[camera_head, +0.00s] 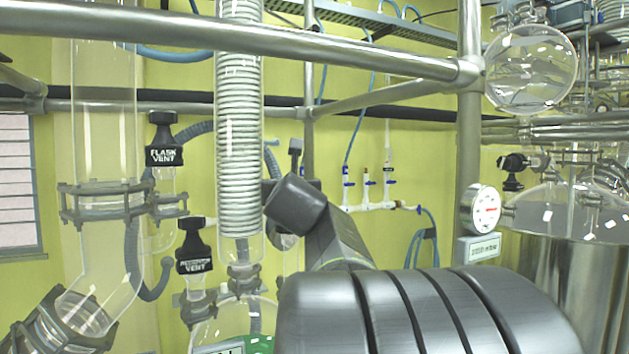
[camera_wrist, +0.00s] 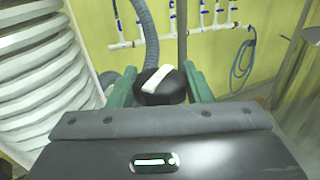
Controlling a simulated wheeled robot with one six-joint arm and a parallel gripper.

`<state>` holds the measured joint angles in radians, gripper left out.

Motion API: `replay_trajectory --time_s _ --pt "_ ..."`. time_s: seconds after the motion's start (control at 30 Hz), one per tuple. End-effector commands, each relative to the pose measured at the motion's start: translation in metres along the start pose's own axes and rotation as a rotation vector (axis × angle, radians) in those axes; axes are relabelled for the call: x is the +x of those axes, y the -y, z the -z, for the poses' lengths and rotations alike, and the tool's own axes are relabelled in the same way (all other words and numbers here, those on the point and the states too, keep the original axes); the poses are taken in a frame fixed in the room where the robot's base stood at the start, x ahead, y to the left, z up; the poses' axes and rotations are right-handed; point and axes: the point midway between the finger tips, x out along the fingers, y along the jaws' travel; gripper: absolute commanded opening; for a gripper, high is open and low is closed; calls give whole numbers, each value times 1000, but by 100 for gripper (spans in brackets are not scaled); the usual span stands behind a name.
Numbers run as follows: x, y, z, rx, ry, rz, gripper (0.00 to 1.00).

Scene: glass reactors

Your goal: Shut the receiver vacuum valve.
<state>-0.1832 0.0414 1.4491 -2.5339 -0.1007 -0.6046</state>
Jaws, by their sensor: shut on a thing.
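In the wrist view, my gripper (camera_wrist: 158,79) has its two green fingers on either side of a round black valve knob (camera_wrist: 162,96) with a white bar across its top. The gripper is shut on this knob. The white bar lies slanted, running from lower left to upper right. No label on the knob is visible. In the head view, my dark arm hides the fingers and most of the knob area, just right of the glass coil condenser (camera_head: 240,120).
Black valves labelled FLASK VENT (camera_head: 164,154) and RECEIVER VENT (camera_head: 194,262) stand to the left. Metal frame pipes (camera_head: 250,42) cross above my arm. A round gauge (camera_head: 482,209) and a steel vessel (camera_head: 575,285) are at right. The coil condenser (camera_wrist: 45,75) is close on the left in the wrist view.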

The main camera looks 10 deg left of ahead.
Motion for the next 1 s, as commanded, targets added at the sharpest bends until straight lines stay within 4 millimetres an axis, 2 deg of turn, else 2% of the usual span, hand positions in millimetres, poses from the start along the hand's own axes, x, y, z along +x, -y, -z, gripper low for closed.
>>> replay_trajectory --time_s 0.47,0.5,0.57,1.0 --pt "0 0 0 -1 2 5 22" --pt "0 0 0 -1 2 5 53" --pt "0 0 0 -1 2 4 64" --pt "-1 0 0 -1 3 5 66"
